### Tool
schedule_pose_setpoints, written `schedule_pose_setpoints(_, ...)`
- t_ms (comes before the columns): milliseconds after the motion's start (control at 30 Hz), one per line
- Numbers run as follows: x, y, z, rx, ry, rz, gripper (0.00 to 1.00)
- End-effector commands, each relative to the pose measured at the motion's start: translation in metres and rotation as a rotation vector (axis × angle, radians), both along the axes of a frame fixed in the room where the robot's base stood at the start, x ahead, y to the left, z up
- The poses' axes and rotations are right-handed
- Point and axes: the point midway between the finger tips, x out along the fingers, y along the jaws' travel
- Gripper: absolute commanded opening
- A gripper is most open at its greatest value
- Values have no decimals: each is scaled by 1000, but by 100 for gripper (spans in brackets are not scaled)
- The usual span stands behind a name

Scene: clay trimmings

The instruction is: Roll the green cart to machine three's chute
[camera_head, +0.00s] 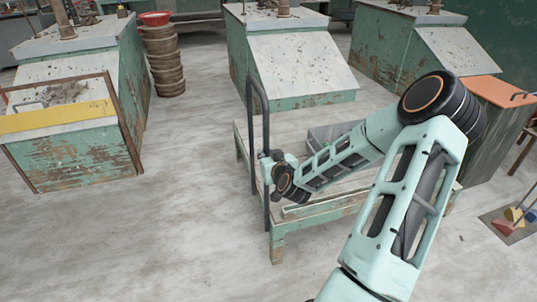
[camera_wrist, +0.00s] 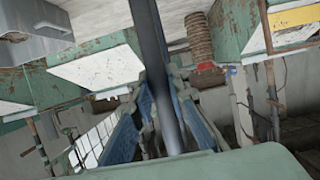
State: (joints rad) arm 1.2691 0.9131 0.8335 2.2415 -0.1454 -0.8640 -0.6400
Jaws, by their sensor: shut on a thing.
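The green cart (camera_head: 325,212) is a low, worn flatbed in the middle of the head view, with a tall dark push handle (camera_head: 252,150) at its left end. My gripper (camera_head: 268,165) is at the handle's nearer upright. In the wrist view my gripper (camera_wrist: 168,85) has its fingers on both sides of the dark bar (camera_wrist: 150,35), shut on it. Green machines with pale sloping chute fronts stand behind: one at left (camera_head: 62,66), one in the middle (camera_head: 300,68) and one at right (camera_head: 455,50). No number is readable, so I cannot tell which is machine three. My arm hides part of the cart bed.
A grey metal box (camera_head: 322,132) lies on the cart bed. A stack of brown round pieces (camera_head: 165,65) with a red bowl (camera_head: 154,18) stands between the left and middle machines. An orange-topped cabinet (camera_head: 490,92) is at right. The floor left of the cart is clear.

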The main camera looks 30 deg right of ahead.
Motion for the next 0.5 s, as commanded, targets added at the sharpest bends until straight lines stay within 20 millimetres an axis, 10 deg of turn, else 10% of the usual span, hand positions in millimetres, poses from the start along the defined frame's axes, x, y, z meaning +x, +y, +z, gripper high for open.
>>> schedule_pose_setpoints(500,14,64,-1,4,2,27,0)
